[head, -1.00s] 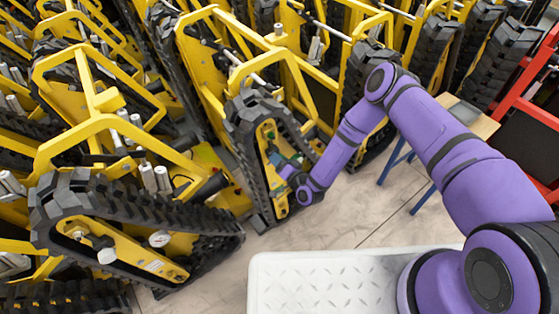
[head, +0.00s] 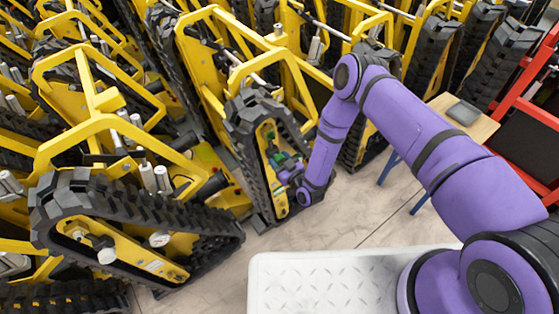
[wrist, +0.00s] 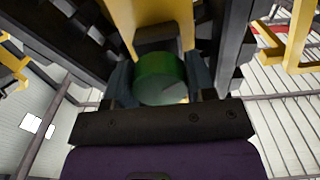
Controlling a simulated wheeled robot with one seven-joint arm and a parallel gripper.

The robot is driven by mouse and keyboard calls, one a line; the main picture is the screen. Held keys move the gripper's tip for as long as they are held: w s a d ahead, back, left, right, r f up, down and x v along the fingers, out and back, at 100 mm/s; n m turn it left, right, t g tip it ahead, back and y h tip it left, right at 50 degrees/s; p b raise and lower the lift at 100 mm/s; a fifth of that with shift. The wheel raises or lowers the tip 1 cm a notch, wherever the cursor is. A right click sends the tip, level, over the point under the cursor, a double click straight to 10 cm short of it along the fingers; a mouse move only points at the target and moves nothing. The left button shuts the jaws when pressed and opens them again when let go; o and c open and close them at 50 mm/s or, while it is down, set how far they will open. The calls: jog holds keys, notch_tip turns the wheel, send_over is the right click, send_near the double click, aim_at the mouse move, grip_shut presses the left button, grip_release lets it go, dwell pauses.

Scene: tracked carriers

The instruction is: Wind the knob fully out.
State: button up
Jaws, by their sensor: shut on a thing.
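The knob (wrist: 162,79) is green and round, with a dark line on its face in the wrist view. It sits on a yellow plate of a tracked carrier (head: 268,140), inside the loop of its black track. My gripper (wrist: 161,82) is shut on the knob, one dark finger on each side. In the head view my gripper (head: 284,165) is at the side of the carrier, and my forearm and wrist partly cover it. The knob's stem and its depth in the plate are hidden.
Another tracked carrier (head: 125,240) stands close on the left. More carriers fill the background. A small wooden table (head: 470,125) with blue legs and a red frame (head: 525,100) stand on the right. Bare floor (head: 365,200) lies in front.

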jog(key=n, duration=0.7)
jog(key=shift+s+f, duration=0.1)
jog(key=n, duration=0.6)
jog(key=shift+n, duration=0.4)
jog(key=n, duration=1.3)
jog(key=shift+d+n, duration=0.1)
jog(key=shift+n, duration=0.3)
jog(key=o, duration=0.9)
jog(key=shift+o, duration=0.2)
